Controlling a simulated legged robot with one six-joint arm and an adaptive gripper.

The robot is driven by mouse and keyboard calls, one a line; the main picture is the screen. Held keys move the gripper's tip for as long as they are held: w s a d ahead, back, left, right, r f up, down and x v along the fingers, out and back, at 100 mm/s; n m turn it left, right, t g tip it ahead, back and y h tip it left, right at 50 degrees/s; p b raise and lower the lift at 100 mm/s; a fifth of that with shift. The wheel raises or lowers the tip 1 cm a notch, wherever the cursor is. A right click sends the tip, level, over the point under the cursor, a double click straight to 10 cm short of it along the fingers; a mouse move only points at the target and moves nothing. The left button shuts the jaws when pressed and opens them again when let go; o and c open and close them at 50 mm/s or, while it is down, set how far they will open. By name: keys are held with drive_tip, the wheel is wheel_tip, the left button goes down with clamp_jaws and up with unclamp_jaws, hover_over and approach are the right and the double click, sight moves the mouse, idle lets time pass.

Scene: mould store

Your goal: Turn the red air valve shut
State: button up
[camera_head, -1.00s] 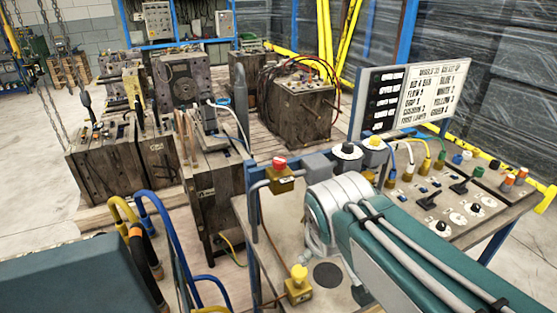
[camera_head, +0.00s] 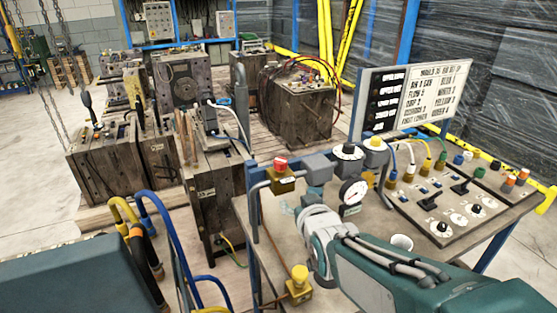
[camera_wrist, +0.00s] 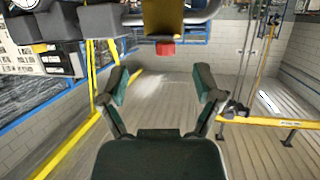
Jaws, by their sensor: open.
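The red air valve (camera_head: 281,163) is a small red knob on a brass body (camera_head: 282,181), set in the grey pipe at the bench's left edge. In the wrist view, which looks upside down, the red knob (camera_wrist: 165,48) hangs from its brass body at the top centre. My gripper (camera_wrist: 160,82) is open and empty, its two dark green fingers spread wide. The knob appears beyond the fingertips, between them across the picture, and nothing touches it. In the head view my arm comes from the lower right and its wrist is below the valve; the fingers are hard to make out there.
A yellow knob valve (camera_head: 299,275) sits lower on the bench front. A label board (camera_head: 413,97) rises behind. Mould blocks (camera_head: 215,190) crowd the left.

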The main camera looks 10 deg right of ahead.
sight(282, 165)
drive_tip(key=w+t, duration=0.1)
drive_tip(key=w, duration=0.4)
drive_tip(key=w+t, duration=0.1)
drive_tip(key=w, duration=0.4)
drive_tip(key=w+r+t, duration=0.1)
drive_tip(key=w+t, duration=0.1)
drive_tip(key=w, duration=0.3)
drive_tip(key=shift+a+y, duration=0.3)
drive_tip(key=shift+a, duration=0.1)
drive_tip(key=shift+s, duration=0.1)
clamp_jaws()
